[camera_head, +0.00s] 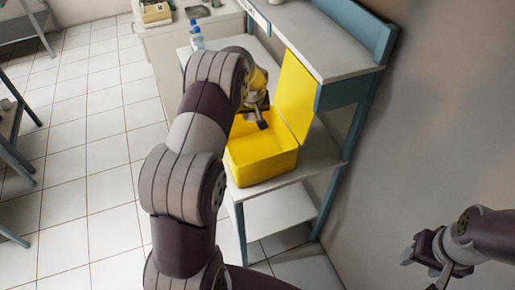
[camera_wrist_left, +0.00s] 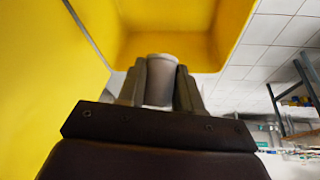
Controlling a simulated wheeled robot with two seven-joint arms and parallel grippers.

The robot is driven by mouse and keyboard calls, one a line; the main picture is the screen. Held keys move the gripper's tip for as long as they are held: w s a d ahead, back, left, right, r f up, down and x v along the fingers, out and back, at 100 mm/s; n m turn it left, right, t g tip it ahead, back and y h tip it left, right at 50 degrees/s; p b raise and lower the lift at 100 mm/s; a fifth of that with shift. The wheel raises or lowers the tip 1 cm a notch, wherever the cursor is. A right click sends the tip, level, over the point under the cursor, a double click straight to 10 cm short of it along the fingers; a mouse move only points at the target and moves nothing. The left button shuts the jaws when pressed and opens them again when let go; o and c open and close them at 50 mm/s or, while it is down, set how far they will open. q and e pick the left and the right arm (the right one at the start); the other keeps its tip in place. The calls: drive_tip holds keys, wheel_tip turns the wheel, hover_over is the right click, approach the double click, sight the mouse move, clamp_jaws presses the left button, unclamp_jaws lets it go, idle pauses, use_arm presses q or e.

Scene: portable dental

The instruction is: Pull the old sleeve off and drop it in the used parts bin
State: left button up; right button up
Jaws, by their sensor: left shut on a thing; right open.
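The yellow bin (camera_head: 262,166) stands open on a shelf, with its lid raised at the back. Its inside (camera_wrist_left: 170,48) fills the upper part of the left wrist view. My left gripper (camera_head: 262,118) is over the bin's opening. In the left wrist view its fingers (camera_wrist_left: 160,85) are shut on a grey cylindrical sleeve (camera_wrist_left: 159,82). The sleeve is held between the fingertips, above the bin floor. My right gripper (camera_head: 428,253) is open and empty at the lower right, away from the bin.
The bin stands on the lower shelf of a blue-framed bench (camera_head: 330,150). A bottle (camera_head: 197,38) stands behind my left arm, near a white cabinet (camera_head: 160,45).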

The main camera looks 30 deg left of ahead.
use_arm(q)
drive_tip(key=shift+s+a+f, duration=0.1)
drive_tip(key=shift+a+f, duration=0.05)
drive_tip(key=shift+f, duration=0.5)
drive_tip(key=o, duration=1.1)
drive_tip(key=shift+c, duration=0.2)
use_arm(e)
drive_tip(key=shift+s+a+f, duration=0.1)
drive_tip(key=shift+f, duration=0.35)
use_arm(q)
drive_tip(key=b+v, duration=0.2)
drive_tip(key=v, duration=1)
drive_tip(key=shift+r+b, duration=0.3)
drive_tip(key=shift+b, duration=0.1)
use_arm(e)
wheel_tip(320, 180, down, 3)
drive_tip(key=shift+r, duration=0.2)
use_arm(q)
drive_tip(key=shift+s, duration=0.1)
